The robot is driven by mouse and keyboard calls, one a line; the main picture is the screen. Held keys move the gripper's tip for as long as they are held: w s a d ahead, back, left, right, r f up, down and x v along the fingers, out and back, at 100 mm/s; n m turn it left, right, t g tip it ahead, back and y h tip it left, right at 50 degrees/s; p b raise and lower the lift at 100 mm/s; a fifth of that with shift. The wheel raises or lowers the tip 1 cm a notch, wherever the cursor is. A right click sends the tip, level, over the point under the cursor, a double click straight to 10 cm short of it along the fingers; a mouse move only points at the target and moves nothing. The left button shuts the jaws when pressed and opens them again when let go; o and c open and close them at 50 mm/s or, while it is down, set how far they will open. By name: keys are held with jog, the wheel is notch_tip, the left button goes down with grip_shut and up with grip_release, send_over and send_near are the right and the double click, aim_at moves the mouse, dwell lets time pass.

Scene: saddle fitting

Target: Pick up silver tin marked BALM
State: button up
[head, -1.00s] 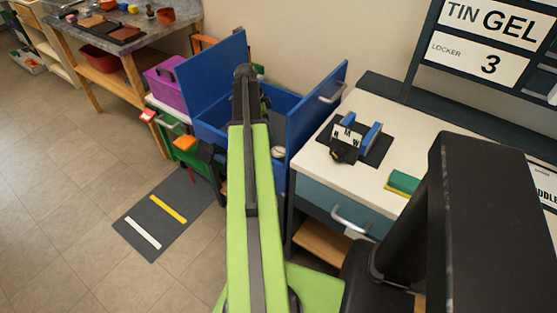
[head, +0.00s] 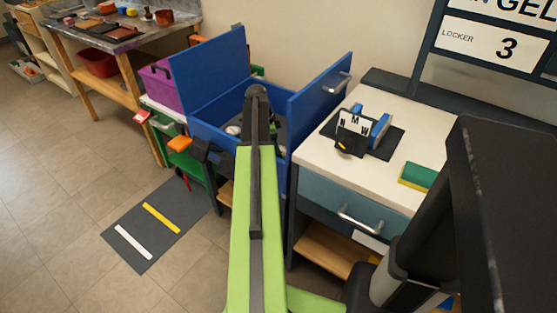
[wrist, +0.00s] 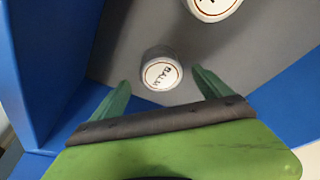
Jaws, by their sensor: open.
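A round tin with a white lid reading BALM (wrist: 162,72) stands on the grey floor of the blue box in the wrist view. My gripper (wrist: 158,82) is open. Its two green fingers point toward the tin, one on each side, with the tin just beyond their tips and nothing held. In the head view my arm reaches over the blue box (head: 205,128) and hides my fingers. A pale round tin (head: 234,130) shows inside, left of my arm; its marking is too small to read.
A second white-lidded tin (wrist: 212,6) lies beyond the BALM tin, partly cut off. Blue walls (wrist: 50,60) stand close at the left and right. A white-topped bench (head: 375,170) with a small stand (head: 355,135) is to the right.

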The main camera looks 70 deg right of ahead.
jog(key=b+x, duration=0.3)
jog(key=x, duration=0.2)
jog(key=shift+d+b, duration=0.1)
jog(key=shift+b, duration=0.3)
jog(key=shift+r, duration=0.2)
jog(key=c, duration=1.6)
notch_tip(320, 180, up, 10)
jog(key=p, duration=1)
jog(key=shift+r, duration=0.1)
jog(key=shift+c, duration=0.2)
